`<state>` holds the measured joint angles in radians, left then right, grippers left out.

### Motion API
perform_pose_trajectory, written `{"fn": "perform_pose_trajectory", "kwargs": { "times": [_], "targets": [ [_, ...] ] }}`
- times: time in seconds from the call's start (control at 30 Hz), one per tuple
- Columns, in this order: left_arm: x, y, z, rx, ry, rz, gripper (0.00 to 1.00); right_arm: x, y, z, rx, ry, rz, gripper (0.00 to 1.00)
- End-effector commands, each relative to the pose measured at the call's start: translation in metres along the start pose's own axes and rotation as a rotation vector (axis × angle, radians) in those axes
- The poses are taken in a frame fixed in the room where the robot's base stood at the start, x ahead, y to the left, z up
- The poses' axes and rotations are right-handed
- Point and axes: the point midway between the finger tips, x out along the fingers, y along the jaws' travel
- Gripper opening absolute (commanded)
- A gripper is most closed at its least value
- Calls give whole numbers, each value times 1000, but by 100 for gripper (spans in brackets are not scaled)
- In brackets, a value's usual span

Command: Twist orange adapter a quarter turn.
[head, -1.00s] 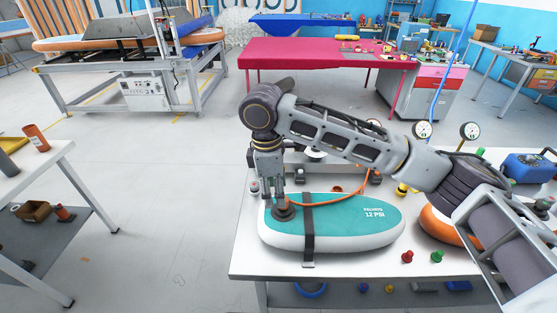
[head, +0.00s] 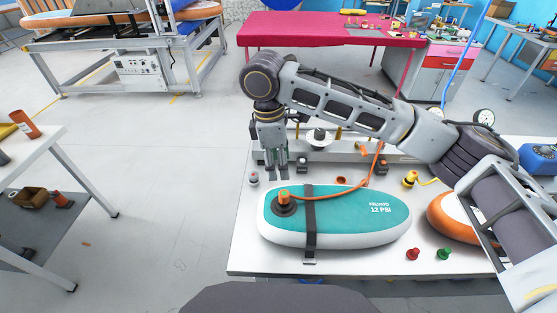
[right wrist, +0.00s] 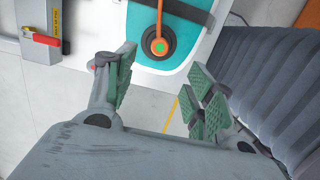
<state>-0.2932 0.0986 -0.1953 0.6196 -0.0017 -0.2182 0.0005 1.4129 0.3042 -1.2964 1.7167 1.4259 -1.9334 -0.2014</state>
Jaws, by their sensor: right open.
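The orange adapter (head: 283,196) sits on the dark round valve of the teal board (head: 350,214), near its left end. An orange hose (head: 376,168) runs from it to the right. In the right wrist view the adapter (right wrist: 159,46) is an orange ring with a green centre, on a dark round base. My right gripper (head: 277,175) is above and just behind the adapter, apart from it. In the right wrist view its two fingers (right wrist: 165,90) are spread and nothing is between them. My left gripper is out of view.
A black strap (head: 310,225) crosses the board on the white table. An orange-and-white board (head: 447,216) lies to the right. Red (head: 413,254) and green (head: 444,254) caps stand near the front edge. A yellow fitting (head: 410,179) and a metal rail (head: 345,155) are behind.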

Motion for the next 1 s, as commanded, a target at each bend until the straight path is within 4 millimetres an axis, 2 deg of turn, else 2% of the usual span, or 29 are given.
{"fn": "perform_pose_trajectory", "kwargs": {
  "times": [0.37,1.0],
  "targets": [
    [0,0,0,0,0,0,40,18,0,0,1,-1,-1,54],
    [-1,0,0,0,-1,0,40,92,0,0,0,-1,-1,54]
  ]
}}
